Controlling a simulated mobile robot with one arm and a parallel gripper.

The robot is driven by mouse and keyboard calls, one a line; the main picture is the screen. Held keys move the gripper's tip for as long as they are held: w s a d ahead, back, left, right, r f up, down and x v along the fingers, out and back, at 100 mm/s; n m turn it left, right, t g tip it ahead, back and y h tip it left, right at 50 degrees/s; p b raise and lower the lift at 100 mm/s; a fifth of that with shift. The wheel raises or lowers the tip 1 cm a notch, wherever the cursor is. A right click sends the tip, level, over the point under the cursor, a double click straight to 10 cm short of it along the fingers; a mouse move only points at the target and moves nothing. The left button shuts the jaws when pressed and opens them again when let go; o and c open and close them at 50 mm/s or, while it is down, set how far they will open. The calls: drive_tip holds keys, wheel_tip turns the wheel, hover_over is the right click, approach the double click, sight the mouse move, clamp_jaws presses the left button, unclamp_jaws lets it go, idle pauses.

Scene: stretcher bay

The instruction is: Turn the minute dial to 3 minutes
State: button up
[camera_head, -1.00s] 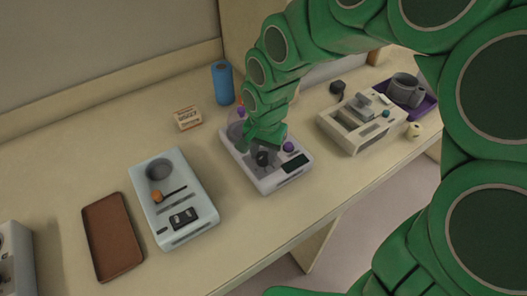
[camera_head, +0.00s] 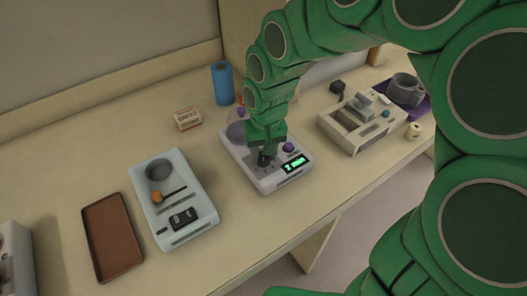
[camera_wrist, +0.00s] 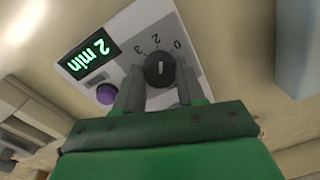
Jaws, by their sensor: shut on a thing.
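The black minute dial (camera_wrist: 158,70) sits on a white device (camera_head: 268,185) with a printed scale of numbers around it. A pale pointer line shows on the dial. The device's display (camera_wrist: 91,54) is lit green and reads 2 min; it also shows lit in the head view (camera_head: 295,163). A purple button (camera_wrist: 106,94) is beside the display. My gripper (camera_wrist: 158,84) is shut on the dial, one finger on each side of it. In the head view my gripper (camera_head: 265,156) comes down on the dial from above and hides much of it.
A pale blue device (camera_head: 190,222) with a round well stands to the left, and a brown tray (camera_head: 111,235) beyond it. A beige device (camera_head: 352,130) stands to the right. A blue cylinder (camera_head: 222,82) and a small box (camera_head: 188,118) are behind.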

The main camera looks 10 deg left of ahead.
drive_tip(key=n, duration=0.5)
drive_tip(key=shift+n, duration=2.6)
drive_tip(key=o, duration=1)
drive_tip(key=shift+o, duration=0.2)
drive_tip(key=shift+r, duration=0.1)
drive_tip(key=shift+w+r, duration=0.2)
drive_tip(key=shift+r, duration=3.6)
